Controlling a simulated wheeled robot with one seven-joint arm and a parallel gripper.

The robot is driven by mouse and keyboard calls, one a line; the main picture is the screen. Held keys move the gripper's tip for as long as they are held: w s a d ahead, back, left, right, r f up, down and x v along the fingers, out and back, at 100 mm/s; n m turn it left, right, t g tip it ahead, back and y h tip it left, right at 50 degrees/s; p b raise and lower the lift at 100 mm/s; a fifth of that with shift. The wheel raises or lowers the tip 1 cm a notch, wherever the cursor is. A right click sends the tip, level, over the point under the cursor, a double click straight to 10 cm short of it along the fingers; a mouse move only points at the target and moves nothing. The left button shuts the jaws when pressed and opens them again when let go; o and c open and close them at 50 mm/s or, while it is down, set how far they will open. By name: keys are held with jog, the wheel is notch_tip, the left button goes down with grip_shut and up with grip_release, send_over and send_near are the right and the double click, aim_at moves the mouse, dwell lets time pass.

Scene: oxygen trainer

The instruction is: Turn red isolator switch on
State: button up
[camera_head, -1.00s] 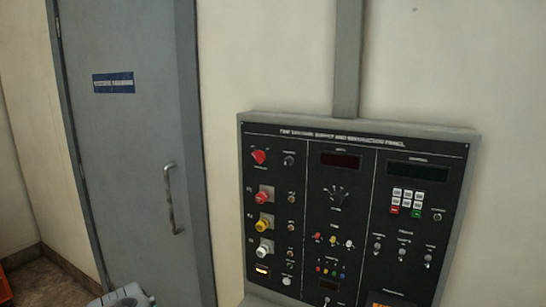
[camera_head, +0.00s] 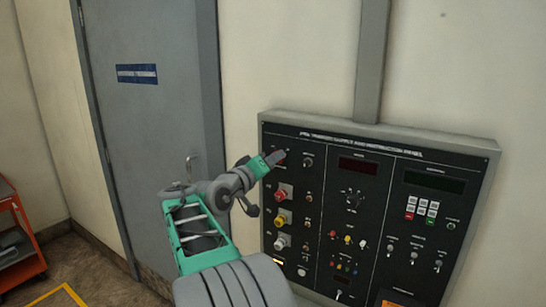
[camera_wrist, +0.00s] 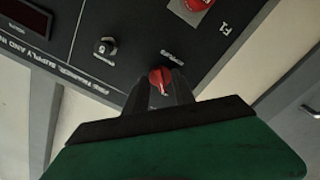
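The red isolator switch, a small red rotary knob (camera_wrist: 160,79), is at the top left of the black control panel (camera_head: 330,190). In the wrist view the dark fingers of my gripper (camera_wrist: 160,96) reach to it, one on each side. I cannot tell whether they touch or grip it. In the head view my gripper (camera_head: 276,158) is at the panel's upper left and mostly covers the knob. The knob's pointer direction is not clear.
Below the knob are a red switch (camera_head: 283,192), a yellow switch (camera_head: 283,219) and a white switch (camera_head: 282,241). A small black knob (camera_wrist: 105,47) is beside it. A grey door (camera_head: 150,130) is at left, with a red cart (camera_head: 18,240) farther left.

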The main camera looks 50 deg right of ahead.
jog(key=shift+c, duration=0.3)
grip_shut()
dwell(0.3)
